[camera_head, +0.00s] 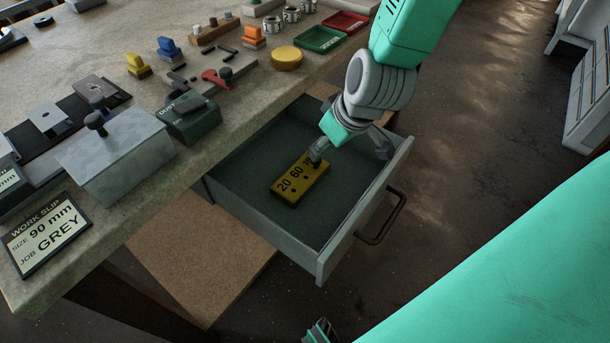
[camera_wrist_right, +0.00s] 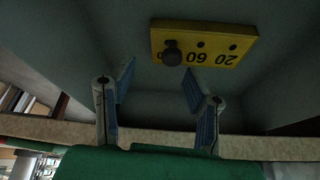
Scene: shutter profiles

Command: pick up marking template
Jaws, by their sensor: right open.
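The marking template (camera_head: 300,178) is a yellow block with black numbers, 20 and 60 readable, lying in the open grey drawer (camera_head: 242,192). In the right wrist view the template (camera_wrist_right: 222,45) is near the top, with a dark knob (camera_wrist_right: 172,52) on it. My right gripper (camera_head: 350,150) is open over the drawer, and one finger covers the template's far end. In the right wrist view its two fingers (camera_wrist_right: 158,82) are apart with nothing between them. A small gripper-like part (camera_head: 320,332) at the bottom edge may be my left gripper, mostly cut off.
The drawer's front with its dark handle (camera_head: 382,222) faces right. The workbench above holds a grey box (camera_head: 118,155), a green block (camera_head: 190,120), a work slip (camera_head: 45,235), a yellow disc (camera_head: 287,57), and green (camera_head: 319,39) and red (camera_head: 345,21) trays. Floor right of the drawer is clear.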

